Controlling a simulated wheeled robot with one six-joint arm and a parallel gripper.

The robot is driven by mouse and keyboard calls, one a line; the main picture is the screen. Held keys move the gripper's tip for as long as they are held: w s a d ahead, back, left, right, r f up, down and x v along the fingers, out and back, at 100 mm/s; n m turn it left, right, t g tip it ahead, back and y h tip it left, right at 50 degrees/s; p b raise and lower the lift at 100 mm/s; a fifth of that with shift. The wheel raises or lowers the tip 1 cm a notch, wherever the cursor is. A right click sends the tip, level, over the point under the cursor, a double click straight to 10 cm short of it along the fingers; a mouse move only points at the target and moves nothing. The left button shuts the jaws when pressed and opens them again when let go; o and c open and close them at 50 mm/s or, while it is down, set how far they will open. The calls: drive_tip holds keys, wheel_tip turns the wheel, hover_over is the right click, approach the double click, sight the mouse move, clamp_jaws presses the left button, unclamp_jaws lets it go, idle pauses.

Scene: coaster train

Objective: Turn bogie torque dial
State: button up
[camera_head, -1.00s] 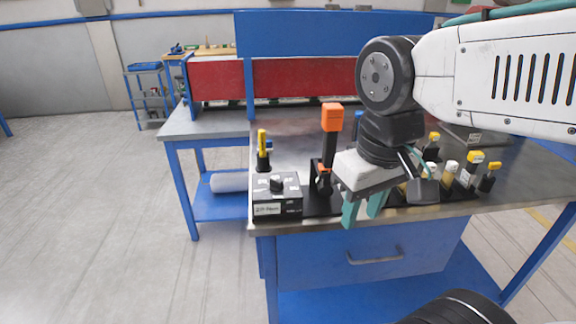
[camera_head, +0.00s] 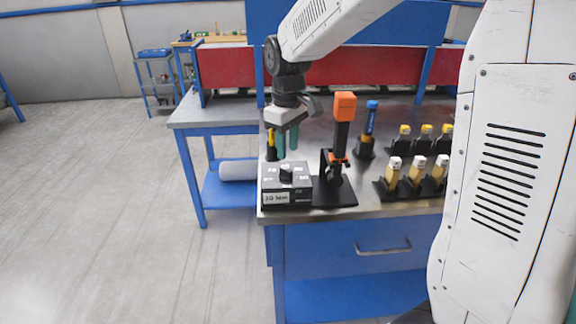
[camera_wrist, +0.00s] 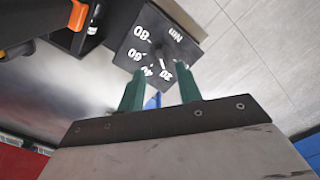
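The torque dial is a dark box with a black knob (camera_head: 286,174) on top and a printed label on its front, at the near left corner of the workbench. In the wrist view its dial face (camera_wrist: 155,50) shows Nm and numbers such as 80, 60 and 40 around the knob. My gripper (camera_head: 287,150) hangs behind and above the box with its green fingers pointing down. In the wrist view my gripper (camera_wrist: 160,88) has its two fingers apart with nothing between them. It is not touching the knob.
A black tool with an orange end (camera_head: 344,106) stands right of the box. A yellow-topped tool (camera_head: 271,143) stands close behind my gripper. A blue-topped tool (camera_head: 371,118) and several yellow- and white-topped tools are farther right. The floor to the left is clear.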

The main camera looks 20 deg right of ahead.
sight(288, 170)
wheel_tip(288, 170, down, 6)
drive_tip(key=shift+f, duration=0.15)
drive_tip(key=shift+c, duration=0.3)
clamp_jaws()
